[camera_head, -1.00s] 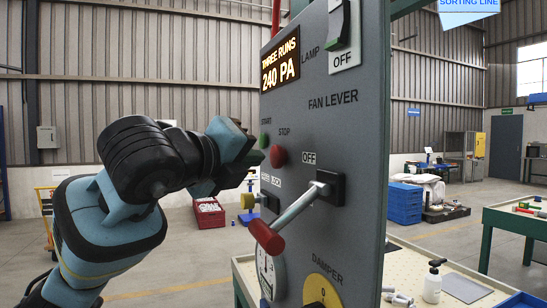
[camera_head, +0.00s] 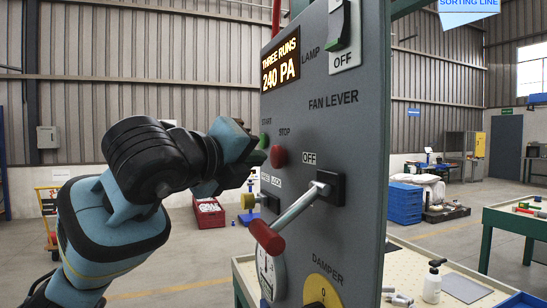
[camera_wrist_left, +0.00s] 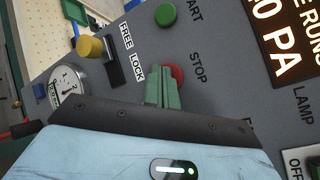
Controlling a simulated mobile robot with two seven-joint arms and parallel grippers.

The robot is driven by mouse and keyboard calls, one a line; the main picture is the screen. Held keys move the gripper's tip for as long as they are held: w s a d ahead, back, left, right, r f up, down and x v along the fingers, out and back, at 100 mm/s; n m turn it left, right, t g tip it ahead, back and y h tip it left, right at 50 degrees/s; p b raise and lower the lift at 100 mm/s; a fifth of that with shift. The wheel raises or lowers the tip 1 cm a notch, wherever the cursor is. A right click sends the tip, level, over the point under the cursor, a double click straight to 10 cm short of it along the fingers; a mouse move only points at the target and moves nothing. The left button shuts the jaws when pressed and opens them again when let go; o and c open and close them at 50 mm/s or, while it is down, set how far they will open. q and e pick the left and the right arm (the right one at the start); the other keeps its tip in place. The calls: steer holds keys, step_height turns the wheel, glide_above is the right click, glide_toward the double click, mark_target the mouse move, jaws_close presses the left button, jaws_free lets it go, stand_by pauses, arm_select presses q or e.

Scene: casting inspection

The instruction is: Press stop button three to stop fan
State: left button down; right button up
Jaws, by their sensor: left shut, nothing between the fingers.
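The grey control panel (camera_head: 345,120) has a red STOP button (camera_head: 279,157) with a green START button (camera_head: 264,141) to its left. My left gripper (camera_head: 258,158) is shut and empty, its tips just left of the STOP button. In the left wrist view, the shut green fingers (camera_wrist_left: 163,86) point at the panel and partly cover the red STOP button (camera_wrist_left: 178,75). I cannot tell whether they touch it. The green START button (camera_wrist_left: 165,14) is clear of them. The display (camera_head: 280,65) reads "THREE RUNS 240 PA". My right gripper is not in view.
A fan lever (camera_head: 300,207) with a red grip juts out below the STOP button, beside an OFF label. A yellow knob (camera_wrist_left: 90,47) sits by the FREE/LOCK labels, near a gauge (camera_wrist_left: 68,87). A lamp switch (camera_head: 338,24) is above. Open floor lies left of the panel.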

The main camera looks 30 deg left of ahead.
arm_select(q)
steer(key=shift+w+d, duration=0.15)
steer(key=shift+w, duration=0.05)
steer(key=shift+w+d, duration=0.3)
steer(key=shift+w, duration=0.05)
stand_by(1.0)
steer(key=shift+s+a, duration=0.1)
steer(key=shift+s, duration=0.05)
steer(key=shift+s+a, duration=0.45)
steer(key=shift+s, duration=0.1)
stand_by(0.4)
steer(key=s+a, duration=0.3)
steer(key=shift+s+a, duration=0.15)
steer(key=shift+s, duration=0.25)
steer(key=shift+f, duration=0.1)
stand_by(0.8)
